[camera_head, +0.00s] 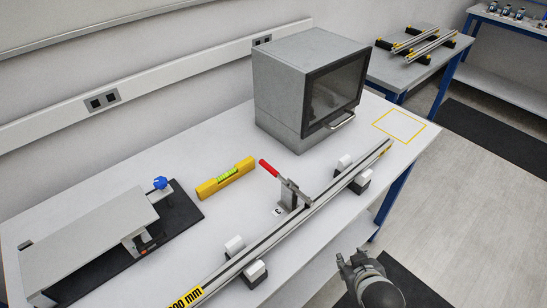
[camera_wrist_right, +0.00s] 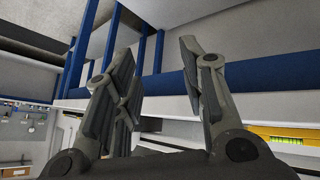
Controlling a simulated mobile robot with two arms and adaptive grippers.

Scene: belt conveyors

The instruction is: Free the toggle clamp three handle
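The toggle clamp (camera_head: 291,193) stands on the white bench behind a long metal rail, with its arm reaching over the rail. Its red handle (camera_head: 269,168) points up and to the left, away from the rail. A small label, partly readable, sits at the clamp's foot. My right gripper (camera_head: 352,259) is off the bench's front edge at the lower right, well apart from the clamp. In the right wrist view, my right gripper (camera_wrist_right: 158,75) has its fingers spread with nothing between them. My left gripper is not in view.
The long rail (camera_head: 300,217) rests on white and black supports along the bench's front. A yellow level (camera_head: 226,178) lies left of the handle. A grey box with a dark window (camera_head: 308,88) stands behind. A grey plate fixture (camera_head: 90,245) with a blue knob is at left.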

